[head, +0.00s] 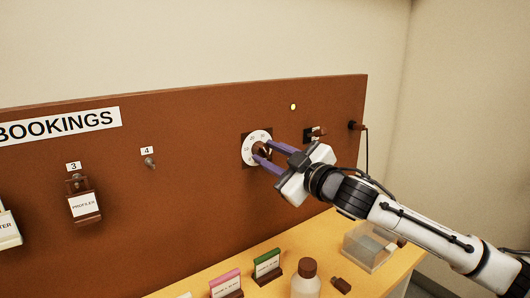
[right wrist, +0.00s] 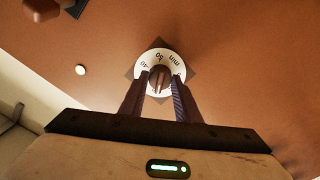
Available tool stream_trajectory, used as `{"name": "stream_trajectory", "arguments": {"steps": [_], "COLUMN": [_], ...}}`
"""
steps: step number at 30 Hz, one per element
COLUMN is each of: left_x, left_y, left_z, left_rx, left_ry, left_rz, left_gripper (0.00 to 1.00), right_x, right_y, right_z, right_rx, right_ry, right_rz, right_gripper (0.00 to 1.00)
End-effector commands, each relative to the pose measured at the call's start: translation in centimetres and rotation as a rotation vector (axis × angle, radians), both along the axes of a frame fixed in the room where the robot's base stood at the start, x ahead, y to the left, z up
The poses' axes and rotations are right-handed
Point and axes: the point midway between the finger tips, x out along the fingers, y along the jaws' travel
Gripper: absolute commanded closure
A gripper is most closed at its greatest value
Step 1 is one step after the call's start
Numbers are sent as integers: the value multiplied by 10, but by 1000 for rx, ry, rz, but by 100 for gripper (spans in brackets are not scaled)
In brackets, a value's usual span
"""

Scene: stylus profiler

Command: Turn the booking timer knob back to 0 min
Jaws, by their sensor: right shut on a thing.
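The booking timer is a white round dial (head: 249,146) on a dark square plate, fixed to the brown board. Its dark brown knob (right wrist: 158,77) sits at the dial's middle. My right gripper (head: 262,152) reaches in from the right with its purple fingers at the dial. In the right wrist view the fingers (right wrist: 160,84) stand on either side of the knob, shut on it. The dial's numbers and "min" show there, tilted. The fingers hide part of the dial, and I cannot read the knob's setting. My left gripper is not in view.
A small lit yellow lamp (head: 293,107) is above right of the dial. A dark switch (head: 315,133) and a plug with a cord (head: 355,126) are further right. Below, the yellow table holds a bottle (head: 306,281), card stands (head: 267,265) and a clear box (head: 368,247).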

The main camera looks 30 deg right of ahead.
Motion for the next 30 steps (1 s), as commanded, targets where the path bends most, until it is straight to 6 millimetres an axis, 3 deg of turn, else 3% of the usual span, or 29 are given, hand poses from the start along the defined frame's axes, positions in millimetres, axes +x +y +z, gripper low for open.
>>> {"name": "stream_trajectory", "arguments": {"steps": [6, 18, 21, 23, 24, 27, 30], "left_x": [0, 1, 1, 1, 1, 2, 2], "left_y": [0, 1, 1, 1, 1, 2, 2], "left_z": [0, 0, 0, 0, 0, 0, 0], "left_rx": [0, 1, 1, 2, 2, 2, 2], "left_ry": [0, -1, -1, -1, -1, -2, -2], "left_rz": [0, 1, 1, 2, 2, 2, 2], "left_gripper": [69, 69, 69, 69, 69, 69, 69], "right_x": [0, 0, 0, 0, 0, 0, 0], "right_y": [-1, -1, 0, 0, 0, 0, 0], "right_z": [2, 2, 1, 1, 1, 1, 1], "right_rx": [-630, -1633, -1794, -1784, -1781, -1779, -1779], "right_ry": [-50, -129, -141, -140, -141, -140, -140], "right_rz": [-2, -3, -2, -1, 0, 0, 0], "right_gripper": [97, 97, 97, 97, 69, 52, 52]}}
